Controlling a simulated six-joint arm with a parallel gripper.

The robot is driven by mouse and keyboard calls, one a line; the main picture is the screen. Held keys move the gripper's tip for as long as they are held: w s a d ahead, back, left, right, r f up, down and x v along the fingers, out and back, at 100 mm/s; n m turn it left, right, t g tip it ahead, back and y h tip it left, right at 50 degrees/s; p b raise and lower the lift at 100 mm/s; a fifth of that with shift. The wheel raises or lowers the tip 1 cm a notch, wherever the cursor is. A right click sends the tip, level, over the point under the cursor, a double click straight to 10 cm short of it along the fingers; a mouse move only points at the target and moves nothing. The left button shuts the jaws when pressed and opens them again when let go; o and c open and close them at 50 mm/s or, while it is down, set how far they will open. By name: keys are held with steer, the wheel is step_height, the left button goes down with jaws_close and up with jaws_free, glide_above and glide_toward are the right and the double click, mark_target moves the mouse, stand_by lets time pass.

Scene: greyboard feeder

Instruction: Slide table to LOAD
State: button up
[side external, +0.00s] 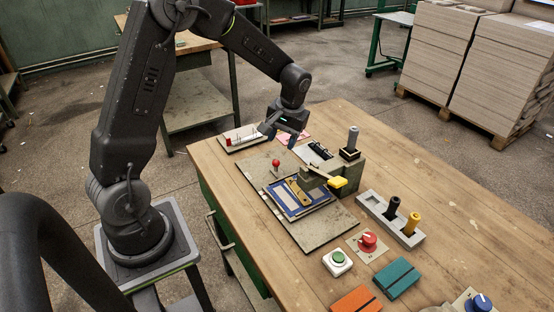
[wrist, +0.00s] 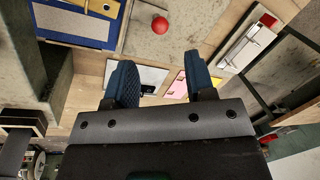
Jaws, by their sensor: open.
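The sliding table (side external: 298,197) is a blue-bordered plate with a tan piece on it, lying on the grey base plate (side external: 322,232). Part of the table also shows at the upper left of the wrist view (wrist: 75,25). A red ball knob (side external: 276,163) stands on the base plate behind the table; it shows near the top of the wrist view (wrist: 159,25). My gripper (side external: 281,134) is above the far side of the bench, beyond the knob and apart from it. Its two fingers (wrist: 160,75) are spread with nothing between them. I cannot read any LOAD marking.
A grey block with a yellow handle (side external: 338,182) stands right of the table. A pale tray with a red part (side external: 240,138) lies at the far left edge. A holder with black and yellow pegs (side external: 378,208), a red knob (side external: 368,241) and a green button (side external: 338,260) are nearer the front.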

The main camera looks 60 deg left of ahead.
mark_target(277, 160)
steer(key=f, duration=0.2)
steer(key=a+f, duration=0.1)
steer(key=f, duration=0.2)
steer(key=s+f, duration=0.1)
steer(key=f, duration=0.2)
steer(key=shift+a+f, duration=0.1)
steer(key=shift+a, duration=0.05)
jaws_close()
